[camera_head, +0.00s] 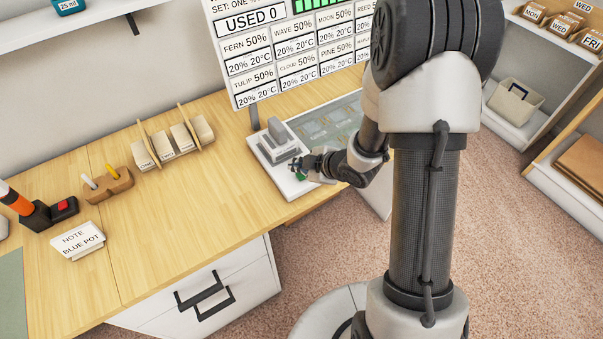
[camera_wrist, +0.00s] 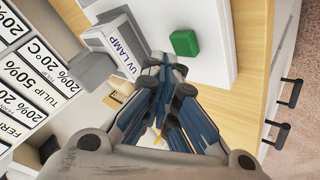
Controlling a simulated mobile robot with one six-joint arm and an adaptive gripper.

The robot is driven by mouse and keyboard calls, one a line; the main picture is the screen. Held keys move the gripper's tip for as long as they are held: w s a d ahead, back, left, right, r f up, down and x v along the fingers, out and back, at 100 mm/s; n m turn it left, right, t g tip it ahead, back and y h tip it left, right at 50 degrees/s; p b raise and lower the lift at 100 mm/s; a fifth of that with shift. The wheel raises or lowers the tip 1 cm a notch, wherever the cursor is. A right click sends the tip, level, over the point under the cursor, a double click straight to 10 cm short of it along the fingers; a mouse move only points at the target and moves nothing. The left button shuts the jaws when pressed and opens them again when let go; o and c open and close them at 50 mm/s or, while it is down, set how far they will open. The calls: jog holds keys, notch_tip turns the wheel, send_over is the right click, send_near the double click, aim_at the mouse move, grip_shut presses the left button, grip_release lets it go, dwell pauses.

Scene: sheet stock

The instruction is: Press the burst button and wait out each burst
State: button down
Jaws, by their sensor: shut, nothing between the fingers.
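A green button (camera_head: 301,177) sits on the white base plate (camera_head: 290,187) of a grey UV lamp (camera_head: 279,141). In the wrist view the button (camera_wrist: 184,43) shows whole as a green block, and the lamp (camera_wrist: 115,45) is labelled "UV LAMP". My gripper (camera_head: 305,164) is shut and empty, low over the plate beside the button. In the wrist view its closed fingertips (camera_wrist: 168,66) lie just short of the button, apart from it in the picture. I cannot tell their height above the plate. The board (camera_head: 290,50) reads "USED 0" with green bars above.
A wooden card rack (camera_head: 173,142), a small wooden holder (camera_head: 107,184), a "NOTE BLUE POT" card (camera_head: 77,239) and a red button (camera_head: 64,208) stand leftward. The front middle of the bench is clear.

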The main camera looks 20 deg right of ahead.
aim_at(300, 176)
jog(key=shift+f+b, duration=0.4)
jog(key=shift+f, duration=0.05)
jog(key=shift+f+b, duration=0.5)
jog(key=shift+f, duration=0.05)
dwell(0.7)
jog(key=shift+r, duration=0.1)
jog(key=shift+r+p, duration=0.8)
jog(key=shift+r, duration=0.1)
jog(key=shift+r, duration=0.1)
notch_tip(300, 176, up, 5)
jog(key=p, duration=0.4)
dwell(0.5)
